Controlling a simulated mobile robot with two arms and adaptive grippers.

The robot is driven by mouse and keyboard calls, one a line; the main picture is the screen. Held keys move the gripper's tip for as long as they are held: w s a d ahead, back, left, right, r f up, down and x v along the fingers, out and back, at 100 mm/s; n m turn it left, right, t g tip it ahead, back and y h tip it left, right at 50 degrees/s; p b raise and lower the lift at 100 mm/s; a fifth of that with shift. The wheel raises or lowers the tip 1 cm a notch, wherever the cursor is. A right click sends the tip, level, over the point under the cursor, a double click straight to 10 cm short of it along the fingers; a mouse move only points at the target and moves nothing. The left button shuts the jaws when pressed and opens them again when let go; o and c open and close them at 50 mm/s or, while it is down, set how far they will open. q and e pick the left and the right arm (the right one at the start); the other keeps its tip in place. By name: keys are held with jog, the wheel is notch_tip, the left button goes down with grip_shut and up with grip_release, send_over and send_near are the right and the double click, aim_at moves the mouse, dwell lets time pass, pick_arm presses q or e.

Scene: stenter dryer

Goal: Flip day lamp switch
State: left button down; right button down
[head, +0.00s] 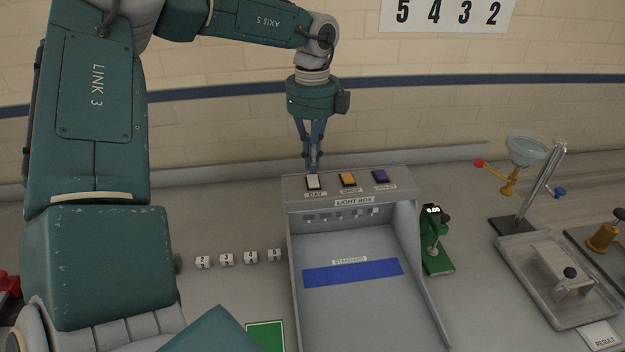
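The light box (354,201) is a grey open-fronted booth on the bench with three switches along its top. The white switch (313,182) above the "DAY" label is at the left. My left gripper (314,170) points straight down with its blue fingers drawn together. Its fingertips are at the back edge of the white day switch, touching it or just above it; I cannot tell which. Nothing shows between the fingers. My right gripper is out of view.
An orange switch (347,179) and a purple switch (380,176) sit right of the day switch. Small numbered cubes (226,259) lie left of the box. A green device (436,240), a metal tray (548,292) and a stand with a glass bowl (529,150) are at the right.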

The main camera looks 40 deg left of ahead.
aim_at(313, 177)
pick_arm(q)
jog(key=shift+f+b, duration=0.7)
jog(key=shift+f, duration=0.05)
jog(key=shift+f+b, duration=0.4)
jog(key=shift+f, duration=0.05)
dwell(0.4)
jog(key=shift+s+r, duration=0.1)
jog(key=shift+w+r+p, duration=0.2)
jog(key=shift+r+p, duration=0.3)
jog(key=shift+r, duration=0.35)
notch_tip(313, 177, up, 2)
jog(key=shift+s+r+p, duration=0.1)
jog(key=shift+s+p, duration=0.05)
jog(key=shift+p, duration=0.35)
jog(key=shift+r+p, duration=0.8)
jog(key=shift+r, duration=0.7)
